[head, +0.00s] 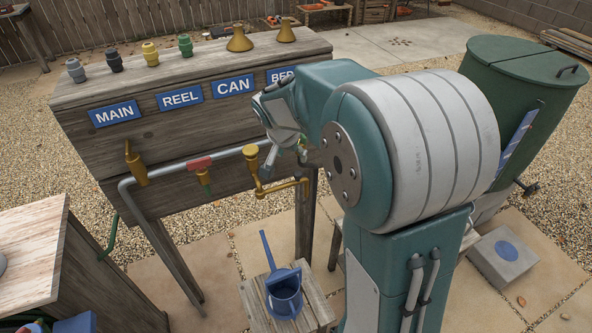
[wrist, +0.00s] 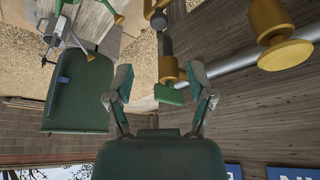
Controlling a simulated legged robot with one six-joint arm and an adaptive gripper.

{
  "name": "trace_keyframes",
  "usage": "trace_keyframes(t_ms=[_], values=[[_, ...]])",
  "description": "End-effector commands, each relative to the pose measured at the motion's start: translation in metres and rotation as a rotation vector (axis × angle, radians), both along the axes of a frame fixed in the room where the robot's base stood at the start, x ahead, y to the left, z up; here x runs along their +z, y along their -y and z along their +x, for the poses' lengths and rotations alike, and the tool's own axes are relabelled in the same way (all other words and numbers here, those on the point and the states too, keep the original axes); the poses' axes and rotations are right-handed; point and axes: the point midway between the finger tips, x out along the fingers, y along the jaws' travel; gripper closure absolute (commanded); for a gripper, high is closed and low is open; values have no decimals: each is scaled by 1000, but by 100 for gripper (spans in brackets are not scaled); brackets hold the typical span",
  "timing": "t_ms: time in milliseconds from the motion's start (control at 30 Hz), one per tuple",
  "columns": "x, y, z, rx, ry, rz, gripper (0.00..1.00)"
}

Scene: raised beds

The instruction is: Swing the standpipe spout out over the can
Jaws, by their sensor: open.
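The brass standpipe spout (head: 285,187) hangs from the grey pipe below the CAN sign (head: 234,86) in the head view and bends out to the right. The blue can (head: 284,296) stands on a small wooden stool below it, its long spout pointing up. My gripper (head: 283,160) is just above the spout, close to the pipe, partly hidden by my own arm. In the wrist view my gripper (wrist: 160,85) is open with nothing between its fingertips. A brass fitting with a green handle (wrist: 168,95) shows between and beyond them. A large brass fitting (wrist: 278,40) is to their right.
Several hose fittings and two brass cones stand on the bench (head: 190,68). A green bin (head: 525,85) stands at right; a wooden table (head: 35,250) at left.

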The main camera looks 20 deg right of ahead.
Motion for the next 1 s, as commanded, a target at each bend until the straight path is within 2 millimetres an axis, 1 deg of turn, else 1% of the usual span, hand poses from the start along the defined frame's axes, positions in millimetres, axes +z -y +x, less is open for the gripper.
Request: trace_keyframes(t_ms=[167, 500, 600, 767, 1000], values=[[-21, 6, 5, -1, -5, 1, 30], [-78, 22, 21, 1, -5, 1, 30], [-89, 26, 25, 1, -3, 0, 30], [-97, 28, 27, 1, 0, 1, 30], [-97, 28, 28, 1, 0, 1, 30]])
